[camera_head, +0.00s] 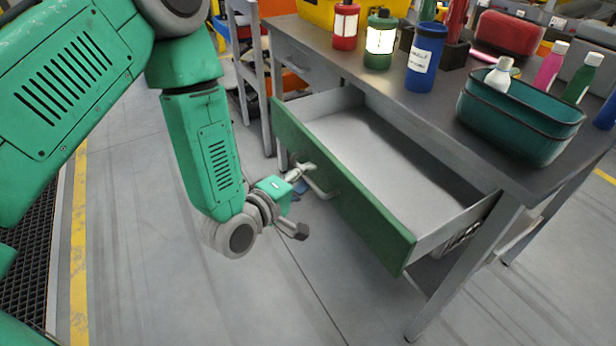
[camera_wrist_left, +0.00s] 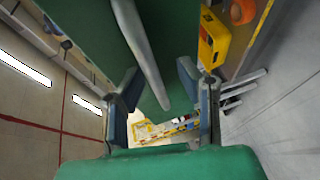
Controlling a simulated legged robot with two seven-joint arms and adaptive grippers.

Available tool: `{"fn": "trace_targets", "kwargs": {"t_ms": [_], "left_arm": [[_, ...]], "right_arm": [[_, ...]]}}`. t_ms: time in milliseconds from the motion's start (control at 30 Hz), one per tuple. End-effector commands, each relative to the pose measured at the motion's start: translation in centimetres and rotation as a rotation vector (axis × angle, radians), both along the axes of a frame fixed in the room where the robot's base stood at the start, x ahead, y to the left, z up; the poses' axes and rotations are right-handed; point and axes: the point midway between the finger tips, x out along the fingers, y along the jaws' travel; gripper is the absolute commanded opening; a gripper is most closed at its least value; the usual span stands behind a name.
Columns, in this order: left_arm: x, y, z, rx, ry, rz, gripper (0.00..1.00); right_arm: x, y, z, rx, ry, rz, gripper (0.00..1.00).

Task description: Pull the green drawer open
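The green drawer (camera_head: 345,195) stands pulled well out of the grey workbench, and its inside is empty. Its pale bar handle (camera_head: 325,190) is on the green front. My left gripper (camera_head: 299,172) is at the front, close by the handle. In the left wrist view the two fingers (camera_wrist_left: 160,98) stand wide apart, and the handle (camera_wrist_left: 143,50) reaches into the space between them. The fingers do not appear closed on it; whether one touches it I cannot tell. The green front (camera_wrist_left: 85,25) also shows there. My right gripper is not in view.
The workbench top (camera_head: 395,95) holds a red bottle (camera_head: 345,25), a green bottle (camera_head: 380,40), a blue bottle (camera_head: 426,57) and a teal bin (camera_head: 520,125). A bench leg (camera_head: 465,270) stands right of the drawer. The floor before the drawer is clear.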

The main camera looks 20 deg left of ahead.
Motion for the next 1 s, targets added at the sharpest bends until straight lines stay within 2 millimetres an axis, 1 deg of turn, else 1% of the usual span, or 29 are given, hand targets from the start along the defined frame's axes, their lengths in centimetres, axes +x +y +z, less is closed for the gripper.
{"fn": "trace_targets", "kwargs": {"t_ms": [67, 167, 433, 600, 733, 1000], "left_arm": [[-0.7, 0.2, 0.1, 0.000, 0.002, 0.000, 0.31], [-2.3, 0.6, 0.4, 0.000, 0.004, 0.003, 0.31], [-7.8, 2.3, 1.3, -0.003, 0.007, 0.002, 0.31], [-10.1, 3.1, 1.7, -0.004, 0.005, 0.001, 0.31], [-10.9, 3.2, 1.9, -0.002, 0.004, 0.001, 0.31], [-11.1, 3.1, 2.1, -0.001, 0.001, 0.000, 0.31]], "right_arm": [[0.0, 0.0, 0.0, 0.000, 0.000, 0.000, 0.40], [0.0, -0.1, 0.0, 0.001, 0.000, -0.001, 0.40], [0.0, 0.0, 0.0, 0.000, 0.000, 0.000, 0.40], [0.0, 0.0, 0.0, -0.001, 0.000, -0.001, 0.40], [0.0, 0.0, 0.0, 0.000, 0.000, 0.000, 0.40], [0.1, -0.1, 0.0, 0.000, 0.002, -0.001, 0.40]]}}
